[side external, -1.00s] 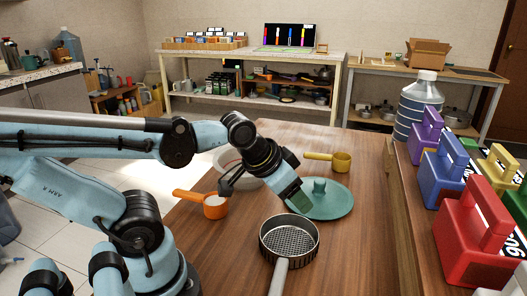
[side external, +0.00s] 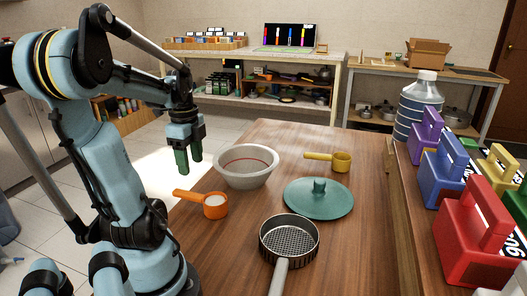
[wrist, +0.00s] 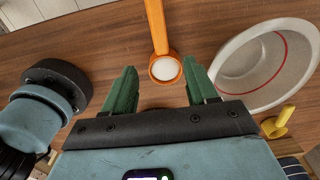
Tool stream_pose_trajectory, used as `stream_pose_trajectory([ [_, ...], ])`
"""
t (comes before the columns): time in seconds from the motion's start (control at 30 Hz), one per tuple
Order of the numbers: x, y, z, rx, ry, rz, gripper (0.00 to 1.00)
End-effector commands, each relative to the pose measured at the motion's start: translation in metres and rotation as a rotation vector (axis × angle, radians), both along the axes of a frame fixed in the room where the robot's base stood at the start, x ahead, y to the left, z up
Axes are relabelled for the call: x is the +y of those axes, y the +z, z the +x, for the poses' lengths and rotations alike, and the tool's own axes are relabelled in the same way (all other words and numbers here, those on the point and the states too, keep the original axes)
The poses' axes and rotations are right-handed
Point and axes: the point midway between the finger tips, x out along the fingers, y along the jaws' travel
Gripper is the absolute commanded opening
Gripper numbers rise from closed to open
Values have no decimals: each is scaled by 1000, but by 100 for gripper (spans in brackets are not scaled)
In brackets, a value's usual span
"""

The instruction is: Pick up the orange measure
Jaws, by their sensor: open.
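The orange measure (side external: 214,206) is a small cup with a straight handle and a white inside. It lies on the wooden table at the left, its handle pointing left. In the wrist view the orange measure (wrist: 164,68) shows beyond the fingertips, its cup centred between them and its handle running up. My gripper (side external: 188,168) has green fingers pointing down. It is above and behind the measure in the side view, apart from it. In the wrist view my gripper (wrist: 160,82) is open, with nothing between its fingers.
A white bowl with a red line (side external: 245,167) stands just right of my gripper. A yellow measure (side external: 333,161), a teal lid (side external: 318,200) and a metal strainer (side external: 289,238) are farther right. Table between measure and strainer is clear.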

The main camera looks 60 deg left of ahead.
Motion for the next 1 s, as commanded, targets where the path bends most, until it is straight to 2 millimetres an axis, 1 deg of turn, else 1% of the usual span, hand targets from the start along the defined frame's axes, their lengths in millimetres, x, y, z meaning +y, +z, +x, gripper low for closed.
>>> stream_pose_trajectory([
  [0.17,2,-11,-3,4,-12,-6,57],
  [0.4,2,-42,-2,3,-11,-6,57],
  [0.6,2,-62,-2,3,-11,-4,57],
  [0.87,2,-71,-2,3,-11,-4,57],
  [1.0,2,-83,-2,3,-11,-4,57],
])
